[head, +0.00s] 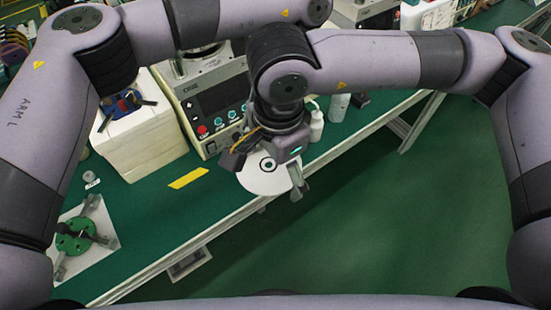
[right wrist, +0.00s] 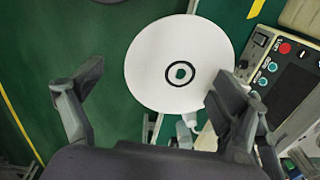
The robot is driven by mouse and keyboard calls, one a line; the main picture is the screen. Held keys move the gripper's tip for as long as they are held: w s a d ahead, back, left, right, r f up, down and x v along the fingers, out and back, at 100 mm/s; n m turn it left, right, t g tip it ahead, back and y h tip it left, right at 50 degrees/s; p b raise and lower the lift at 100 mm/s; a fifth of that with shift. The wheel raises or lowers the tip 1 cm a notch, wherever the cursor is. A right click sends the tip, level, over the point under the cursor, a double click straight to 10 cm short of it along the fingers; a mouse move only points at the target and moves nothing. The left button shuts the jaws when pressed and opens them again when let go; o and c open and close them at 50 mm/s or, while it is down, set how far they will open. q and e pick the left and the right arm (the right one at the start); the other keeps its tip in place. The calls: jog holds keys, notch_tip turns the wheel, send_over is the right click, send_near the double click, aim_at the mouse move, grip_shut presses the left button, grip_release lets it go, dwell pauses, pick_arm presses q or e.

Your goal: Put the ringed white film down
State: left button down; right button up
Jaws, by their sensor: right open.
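The white film (head: 254,180) is a round white disc with a black ring at its centre. In the head view it lies at the green bench's front edge, below my right gripper (head: 268,172). It also shows in the right wrist view (right wrist: 155,60), flat and face on. My right gripper is open, with its fingers wide apart (right wrist: 145,95). One fingertip overlaps the film's right rim in the wrist view; I cannot tell whether it touches. Whether the film rests fully on the bench is unclear. My left gripper is out of view.
A grey machine (head: 215,100) with a screen and buttons stands behind the film. White bottles (head: 316,125) stand right of it. A white foam box (head: 150,145), a yellow strip (head: 188,178) and a green fixture (head: 76,238) are to the left. Bare bench (head: 150,215) lies between.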

jog(key=shift+c, duration=0.2)
grip_shut()
dwell(1.0)
jog(key=c, duration=2.1)
grip_release()
jog(key=o, duration=2.1)
jog(key=shift+o, duration=0.2)
